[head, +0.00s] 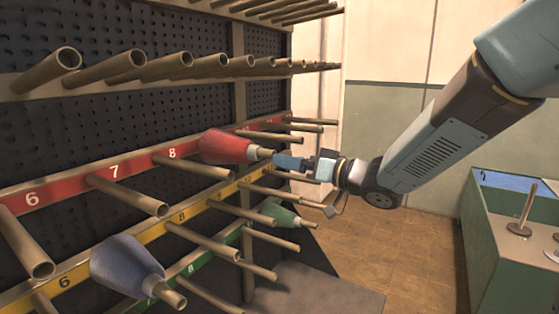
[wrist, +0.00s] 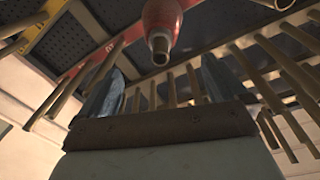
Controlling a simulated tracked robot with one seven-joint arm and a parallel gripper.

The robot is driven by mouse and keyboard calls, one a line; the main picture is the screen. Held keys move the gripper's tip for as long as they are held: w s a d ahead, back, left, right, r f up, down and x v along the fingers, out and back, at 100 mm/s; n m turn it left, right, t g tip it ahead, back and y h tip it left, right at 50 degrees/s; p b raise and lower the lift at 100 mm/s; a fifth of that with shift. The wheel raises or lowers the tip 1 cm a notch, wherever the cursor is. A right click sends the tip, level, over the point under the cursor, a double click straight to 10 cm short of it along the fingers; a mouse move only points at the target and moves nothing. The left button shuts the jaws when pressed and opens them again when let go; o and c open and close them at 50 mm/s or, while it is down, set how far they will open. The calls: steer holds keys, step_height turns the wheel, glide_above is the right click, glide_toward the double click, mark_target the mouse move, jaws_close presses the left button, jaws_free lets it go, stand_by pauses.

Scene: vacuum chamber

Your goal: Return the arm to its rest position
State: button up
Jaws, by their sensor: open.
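My arm reaches in from the upper right of the head view. My gripper (head: 290,163) is at the rack, close to the tip of a red cone-shaped piece (head: 228,147). In the wrist view my gripper (wrist: 160,95) shows its two fingers apart with nothing between them. The red piece (wrist: 161,22) also shows there, beyond the fingers, with its open tube end facing me. It sits on a peg of the red row. Whether a finger touches it cannot be told in the head view.
The rack (head: 120,170) has several long pegs sticking out, in red, yellow and green numbered rows. A blue cone (head: 127,264) and a green cone (head: 279,215) sit on lower pegs. A green bin (head: 485,245) stands at right. The tiled floor (head: 400,255) between is clear.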

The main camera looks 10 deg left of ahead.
steer(key=shift+v, duration=0.85)
